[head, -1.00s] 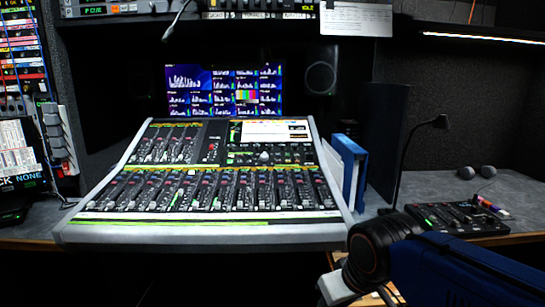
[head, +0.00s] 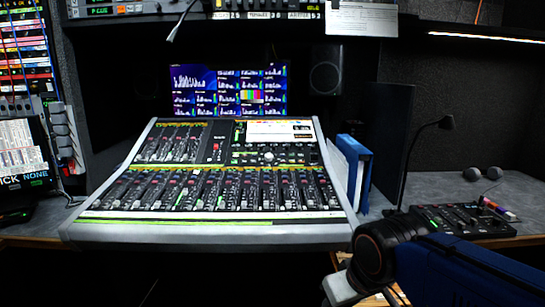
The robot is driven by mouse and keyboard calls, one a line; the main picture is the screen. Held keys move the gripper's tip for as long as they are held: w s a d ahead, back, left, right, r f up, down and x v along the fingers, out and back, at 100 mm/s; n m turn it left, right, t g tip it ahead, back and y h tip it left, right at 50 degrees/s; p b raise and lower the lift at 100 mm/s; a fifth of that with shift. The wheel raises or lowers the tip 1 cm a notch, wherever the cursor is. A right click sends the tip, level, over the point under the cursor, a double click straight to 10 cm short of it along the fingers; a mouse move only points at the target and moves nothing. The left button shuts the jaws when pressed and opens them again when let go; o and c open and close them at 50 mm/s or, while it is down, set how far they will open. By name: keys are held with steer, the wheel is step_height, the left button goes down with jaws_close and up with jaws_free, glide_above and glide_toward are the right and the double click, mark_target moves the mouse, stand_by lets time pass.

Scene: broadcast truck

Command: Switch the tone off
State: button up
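A large mixing console (head: 210,233) with a pale grey frame stands on the desk, left of centre. It carries rows of channel faders and small buttons, a lit screen (head: 278,132) and a round knob (head: 268,156). A small red control (head: 216,147) shows left of the screen. The labels are too small to read, so I cannot tell which control is the tone switch. Behind it a monitor (head: 228,90) shows level meters and a small colour-bar picture. My arm's black and blue links show at the lower right. My gripper is not in view.
Blue and white binders (head: 352,170) stand just right of the console. A small black control panel (head: 462,219) and a gooseneck lamp (head: 425,150) are farther right. A gooseneck microphone (head: 182,20) hangs above the monitor. A patch bay (head: 25,60) is at the far left.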

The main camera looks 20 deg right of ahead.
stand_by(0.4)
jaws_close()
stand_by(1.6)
